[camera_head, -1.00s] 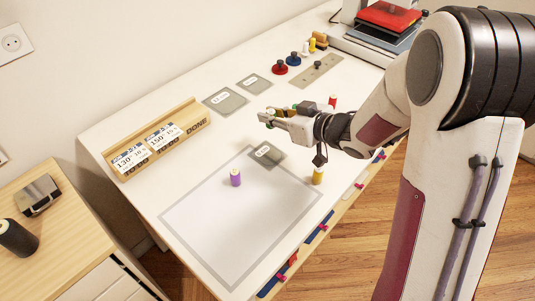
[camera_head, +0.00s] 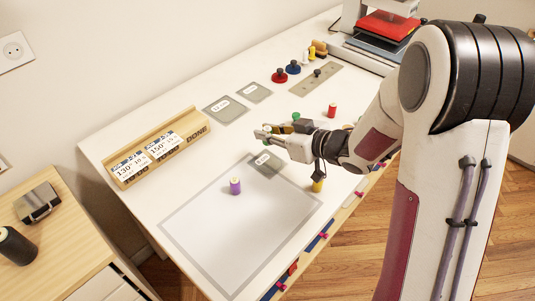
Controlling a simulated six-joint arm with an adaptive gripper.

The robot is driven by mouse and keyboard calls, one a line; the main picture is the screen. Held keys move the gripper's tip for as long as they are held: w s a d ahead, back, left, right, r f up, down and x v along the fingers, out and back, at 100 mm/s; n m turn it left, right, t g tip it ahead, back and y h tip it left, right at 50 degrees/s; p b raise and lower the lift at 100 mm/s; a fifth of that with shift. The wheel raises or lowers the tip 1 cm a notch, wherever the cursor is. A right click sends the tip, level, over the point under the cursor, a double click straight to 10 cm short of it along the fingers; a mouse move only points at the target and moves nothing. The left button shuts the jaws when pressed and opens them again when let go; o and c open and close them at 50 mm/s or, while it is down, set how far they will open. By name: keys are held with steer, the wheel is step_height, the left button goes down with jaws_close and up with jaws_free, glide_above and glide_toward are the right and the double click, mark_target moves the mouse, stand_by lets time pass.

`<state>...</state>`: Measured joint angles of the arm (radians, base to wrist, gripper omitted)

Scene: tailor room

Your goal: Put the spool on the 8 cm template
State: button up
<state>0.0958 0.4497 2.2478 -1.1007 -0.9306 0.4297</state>
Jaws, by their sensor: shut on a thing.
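My gripper (camera_head: 262,132) is above the middle of the white table, shut on a small spool that its fingers mostly hide; I cannot tell its colour. A small grey template (camera_head: 270,169) with a white label lies at the back corner of the large grey-bordered mat (camera_head: 205,245), just below the gripper in the picture. Its label is too small to read surely but looks like the 8 cm one. Two other grey templates, a larger one (camera_head: 228,116) and a smaller one (camera_head: 259,97), lie farther back.
A purple spool (camera_head: 235,187) stands on the mat. A yellow spool (camera_head: 317,186) and a red spool (camera_head: 332,110) stand to the right. A wooden DONE rack (camera_head: 160,150) with cards is at left.

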steer(key=shift+f, duration=1.85)
steer(key=shift+f, duration=0.1)
steer(key=shift+f, duration=2)
steer(key=shift+f, duration=0.1)
steer(key=o, duration=0.8)
steer(key=shift+s+d+r, duration=0.2)
steer(key=shift+d+r, duration=0.1)
steer(key=shift+v, duration=5.6)
